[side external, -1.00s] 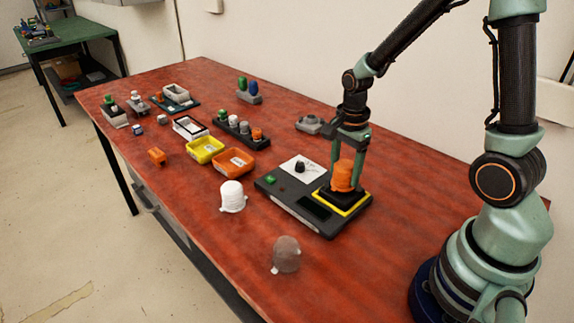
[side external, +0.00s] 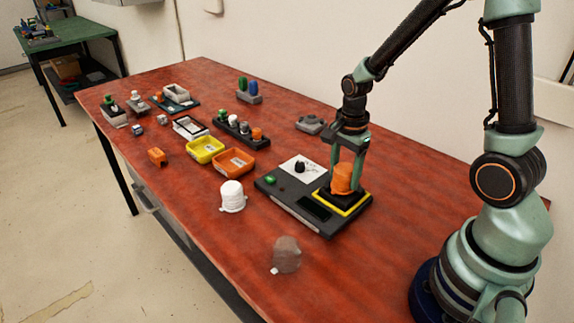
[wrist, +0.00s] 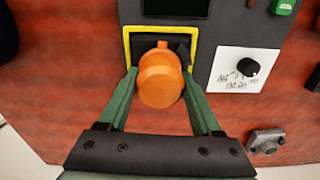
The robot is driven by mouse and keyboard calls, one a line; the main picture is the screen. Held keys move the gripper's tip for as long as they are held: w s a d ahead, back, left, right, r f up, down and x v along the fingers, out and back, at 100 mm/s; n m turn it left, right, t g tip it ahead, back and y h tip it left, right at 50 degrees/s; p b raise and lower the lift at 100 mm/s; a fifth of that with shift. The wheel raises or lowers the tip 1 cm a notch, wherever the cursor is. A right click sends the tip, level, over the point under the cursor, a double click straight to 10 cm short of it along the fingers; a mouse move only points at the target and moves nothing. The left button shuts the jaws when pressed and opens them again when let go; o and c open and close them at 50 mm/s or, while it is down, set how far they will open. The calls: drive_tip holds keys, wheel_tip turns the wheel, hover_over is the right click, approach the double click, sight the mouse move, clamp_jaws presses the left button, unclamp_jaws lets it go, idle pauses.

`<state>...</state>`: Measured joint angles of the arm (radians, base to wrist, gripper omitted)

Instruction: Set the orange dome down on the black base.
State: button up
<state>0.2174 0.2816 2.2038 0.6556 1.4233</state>
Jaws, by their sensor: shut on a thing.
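The orange dome (side external: 342,178) stands upright at the black base (side external: 325,195), inside the yellow square outline on the dark console. In the wrist view the orange dome (wrist: 160,78) sits between the two green fingers, in front of the black base (wrist: 148,43) with its yellow border. My gripper (side external: 348,170) is shut on the dome, one finger on each side; it also shows in the wrist view (wrist: 160,88). The dome's underside is hidden, so I cannot tell whether it touches the base.
The console (side external: 300,207) has a knob on a white panel and a green button. Yellow (side external: 205,149) and orange (side external: 234,161) trays lie left. The table's front right is mostly clear.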

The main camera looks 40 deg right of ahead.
drive_tip(key=shift+f, duration=0.2)
idle(0.4)
drive_tip(key=o, duration=1.4)
drive_tip(key=shift+o, duration=0.2)
drive_tip(key=shift+r, duration=3.25)
drive_tip(key=s+a+r+n+t, duration=0.2)
drive_tip(key=r+n, duration=0.4)
drive_tip(key=n, duration=0.3)
drive_tip(key=s+a+r+n+t, duration=0.2)
drive_tip(key=a+r+n, duration=0.3)
drive_tip(key=n, duration=0.4)
drive_tip(key=shift+s+a+r+n+t, duration=0.15)
drive_tip(key=shift+s+r+n+t, duration=0.2)
drive_tip(key=shift+r+t, duration=0.4)
